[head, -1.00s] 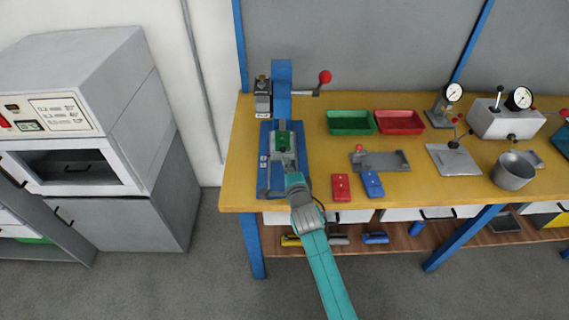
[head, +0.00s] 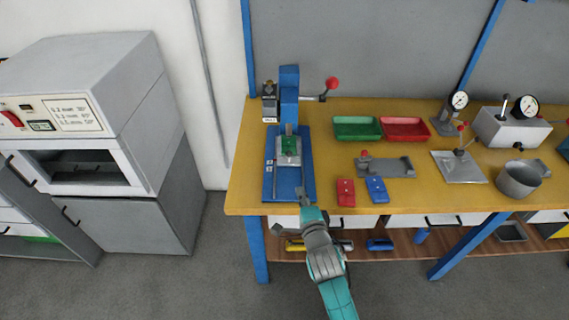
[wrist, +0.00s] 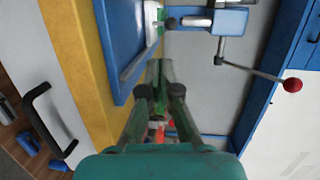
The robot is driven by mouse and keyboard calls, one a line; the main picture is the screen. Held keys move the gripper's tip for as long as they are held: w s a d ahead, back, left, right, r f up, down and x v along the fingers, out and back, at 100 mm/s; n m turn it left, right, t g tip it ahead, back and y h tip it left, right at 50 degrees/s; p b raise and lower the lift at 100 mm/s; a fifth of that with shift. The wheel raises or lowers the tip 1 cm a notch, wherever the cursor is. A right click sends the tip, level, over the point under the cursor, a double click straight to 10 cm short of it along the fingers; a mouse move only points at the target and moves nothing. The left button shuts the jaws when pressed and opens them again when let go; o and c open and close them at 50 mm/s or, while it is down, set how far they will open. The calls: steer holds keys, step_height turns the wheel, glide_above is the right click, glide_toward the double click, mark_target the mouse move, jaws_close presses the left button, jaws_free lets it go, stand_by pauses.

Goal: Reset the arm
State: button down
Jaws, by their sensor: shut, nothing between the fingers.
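My gripper (head: 304,194) is shut and empty at the front edge of the blue press base in the head view. In the wrist view my gripper (wrist: 160,66) points along the bench, with its fingers together. The blue press (head: 289,100) stands at the left end of the bench, with a red-knobbed lever on its right. A green part (head: 289,145) sits in a pale fixture on the press base. The press lever's red knob (wrist: 292,85) also shows in the wrist view.
The yellow bench (head: 240,190) carries a green tray (head: 356,128), a red tray (head: 405,129), a red block (head: 345,192), a blue block (head: 376,190) and a metal pot (head: 518,180). A grey oven cabinet (head: 110,130) stands at the left. The floor in front is clear.

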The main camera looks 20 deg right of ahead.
steer(key=s+a+f+n+y, duration=0.1)
steer(key=s+f+n, duration=0.3)
steer(key=s, duration=0.8)
steer(key=s+a+f+n, duration=0.1)
steer(key=s+f+n, duration=0.3)
steer(key=s, duration=0.7)
steer(key=s+r+n, duration=0.5)
steer(key=s, duration=0.6)
steer(key=s+r+n+g+y, duration=0.1)
steer(key=s+r+n, duration=0.4)
steer(key=s, duration=0.7)
steer(key=shift+a+n+g, duration=0.3)
steer(key=shift+n, duration=0.4)
